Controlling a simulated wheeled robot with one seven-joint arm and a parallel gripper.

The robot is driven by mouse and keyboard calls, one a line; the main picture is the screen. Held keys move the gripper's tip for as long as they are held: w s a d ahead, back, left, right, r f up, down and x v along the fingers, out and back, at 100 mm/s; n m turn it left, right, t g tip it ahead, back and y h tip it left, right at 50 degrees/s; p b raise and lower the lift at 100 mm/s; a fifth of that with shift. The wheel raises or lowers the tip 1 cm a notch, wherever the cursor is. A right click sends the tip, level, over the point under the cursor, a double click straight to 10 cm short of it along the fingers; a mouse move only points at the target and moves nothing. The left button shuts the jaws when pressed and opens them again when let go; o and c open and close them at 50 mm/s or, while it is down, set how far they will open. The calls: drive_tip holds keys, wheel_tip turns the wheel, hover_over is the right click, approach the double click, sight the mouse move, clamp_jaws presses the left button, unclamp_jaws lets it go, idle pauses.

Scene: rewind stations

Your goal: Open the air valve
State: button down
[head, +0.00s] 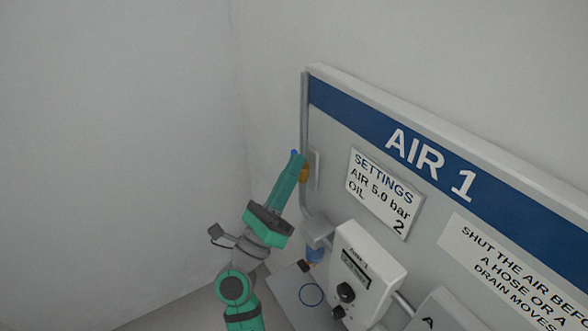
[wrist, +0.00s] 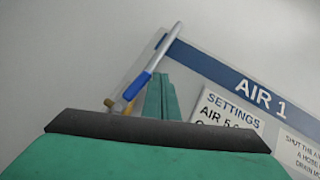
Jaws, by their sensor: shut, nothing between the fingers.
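The air valve has a brass body (head: 303,174) on the grey vertical pipe at the left edge of the AIR 1 panel. A small bit of its blue handle (head: 295,153) shows above my gripper (head: 297,160), which hides most of the valve. In the wrist view the blue handle (wrist: 137,86) slants to the left of my green fingers (wrist: 158,95), with brass (wrist: 120,105) at its lower end. The handle looks roughly in line with the pipe in that view. My gripper is shut and empty, close beside the valve; contact cannot be told.
The grey pipe (head: 304,115) runs down the edge of the panel (head: 330,130). A settings sign (head: 381,192) hangs right of the valve. A white control box (head: 368,266) with black knobs sticks out below. Left of the panel is open room before a bare wall.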

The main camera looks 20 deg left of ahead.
drive_tip(key=s+d+f, duration=0.1)
drive_tip(key=s+d, duration=0.3)
drive_tip(key=s, duration=0.8)
drive_tip(key=shift+s+d+f, duration=0.15)
drive_tip(key=shift+d, duration=0.2)
